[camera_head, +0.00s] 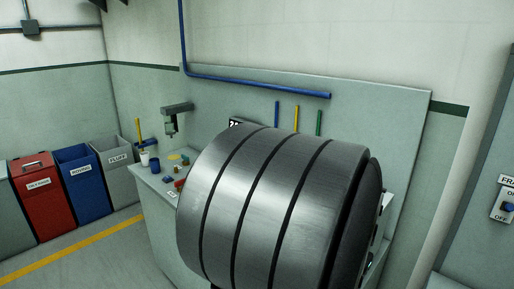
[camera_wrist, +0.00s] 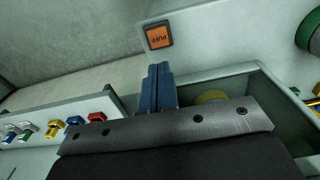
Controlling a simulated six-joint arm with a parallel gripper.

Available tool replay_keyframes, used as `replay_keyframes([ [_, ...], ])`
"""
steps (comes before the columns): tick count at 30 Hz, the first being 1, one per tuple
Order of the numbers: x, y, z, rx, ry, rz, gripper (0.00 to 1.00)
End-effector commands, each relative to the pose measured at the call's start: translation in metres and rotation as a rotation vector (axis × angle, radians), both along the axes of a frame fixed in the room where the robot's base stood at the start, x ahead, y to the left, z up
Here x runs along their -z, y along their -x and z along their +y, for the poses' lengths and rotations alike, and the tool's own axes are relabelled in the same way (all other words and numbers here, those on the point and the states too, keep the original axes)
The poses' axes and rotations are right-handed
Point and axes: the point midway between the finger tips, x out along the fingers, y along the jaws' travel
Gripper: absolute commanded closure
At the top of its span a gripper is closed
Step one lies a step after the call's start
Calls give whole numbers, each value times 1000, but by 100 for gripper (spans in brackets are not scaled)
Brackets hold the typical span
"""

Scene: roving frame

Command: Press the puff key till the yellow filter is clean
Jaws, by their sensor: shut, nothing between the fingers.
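The orange key marked PUFF (camera_wrist: 159,37) sits in a dark square frame on a pale panel, at the top of the wrist view. My gripper (camera_wrist: 158,70) shows as two blue fingers shut together, with nothing between them. In the picture its tips lie just below the key, with a small gap. A dull yellow round thing (camera_wrist: 212,97), perhaps the yellow filter, shows inside a green-grey box right of the fingers. The gripper's metal plate partly hides it, and I cannot tell how clean it is. Neither key nor gripper can be made out in the head view.
Several coloured knobs or fittings (camera_wrist: 54,129) line a pale ledge at left in the wrist view. A green ring (camera_wrist: 310,32) is at upper right. In the head view, red (camera_head: 42,192), blue (camera_head: 84,185) and grey bins stand left of the bench, much of which is hidden.

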Motion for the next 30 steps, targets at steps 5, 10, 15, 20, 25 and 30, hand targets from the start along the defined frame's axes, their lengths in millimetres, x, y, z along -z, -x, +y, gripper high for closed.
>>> replay_keyframes([
  [5,0,0,0,1,0,0,100],
  [10,3,4,2,55,-42,-16,100],
  [15,9,12,8,244,-181,-78,100],
  [20,10,17,13,491,-357,-171,100],
  [25,4,15,10,742,-530,-280,100],
  [30,-5,14,2,927,-656,-372,100],
])
